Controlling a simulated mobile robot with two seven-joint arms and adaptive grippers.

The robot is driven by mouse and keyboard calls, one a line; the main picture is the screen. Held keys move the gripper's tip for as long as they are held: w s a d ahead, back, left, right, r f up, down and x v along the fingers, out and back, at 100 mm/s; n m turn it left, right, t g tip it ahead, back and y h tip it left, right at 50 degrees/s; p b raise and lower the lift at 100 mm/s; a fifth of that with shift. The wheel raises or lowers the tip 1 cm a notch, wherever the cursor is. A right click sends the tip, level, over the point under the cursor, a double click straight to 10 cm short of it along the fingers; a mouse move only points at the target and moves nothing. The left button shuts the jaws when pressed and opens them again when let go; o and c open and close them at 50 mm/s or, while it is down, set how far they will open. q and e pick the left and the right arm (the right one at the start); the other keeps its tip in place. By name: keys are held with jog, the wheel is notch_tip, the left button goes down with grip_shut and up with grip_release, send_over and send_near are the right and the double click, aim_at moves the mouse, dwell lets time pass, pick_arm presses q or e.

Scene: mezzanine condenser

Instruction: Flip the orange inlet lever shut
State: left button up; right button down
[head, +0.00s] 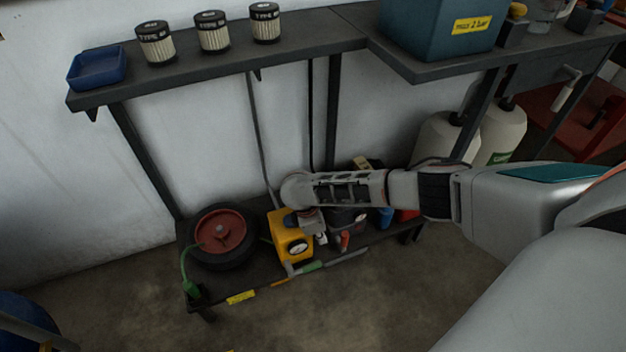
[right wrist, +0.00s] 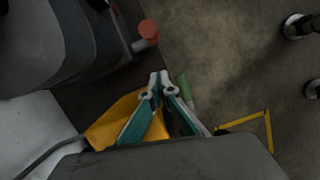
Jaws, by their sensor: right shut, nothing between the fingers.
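A yellow unit with a round gauge (head: 290,240) stands on the low shelf; its yellow side also shows in the right wrist view (right wrist: 112,122). A small orange piece (head: 280,282) lies along the shelf's front edge, beside a green grip (head: 309,267); I cannot tell for sure that it is the inlet lever. A red-orange round end (right wrist: 148,29) shows on a dark unit in the wrist view. My right gripper (right wrist: 162,78) is shut and empty, beside the yellow unit, its tips close to the green grip (right wrist: 184,85). My left gripper is not in view.
A red-hubbed wheel (head: 222,232) lies left on the low shelf. The upper shelf holds a blue tray (head: 97,68), three filters (head: 212,32) and a teal box (head: 435,30). White jugs (head: 500,130) stand at right. The floor in front is clear.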

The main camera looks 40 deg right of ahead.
aim_at(344, 242)
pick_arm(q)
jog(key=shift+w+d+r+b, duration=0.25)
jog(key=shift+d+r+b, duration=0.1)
pick_arm(e)
jog(key=shift+s+d+f, duration=0.3)
jog(key=shift+d, duration=0.4)
jog(key=shift+s+d+f, duration=0.25)
jog(key=shift+d, duration=0.4)
jog(key=shift+s+d+f, duration=0.3)
jog(key=shift+d, duration=0.4)
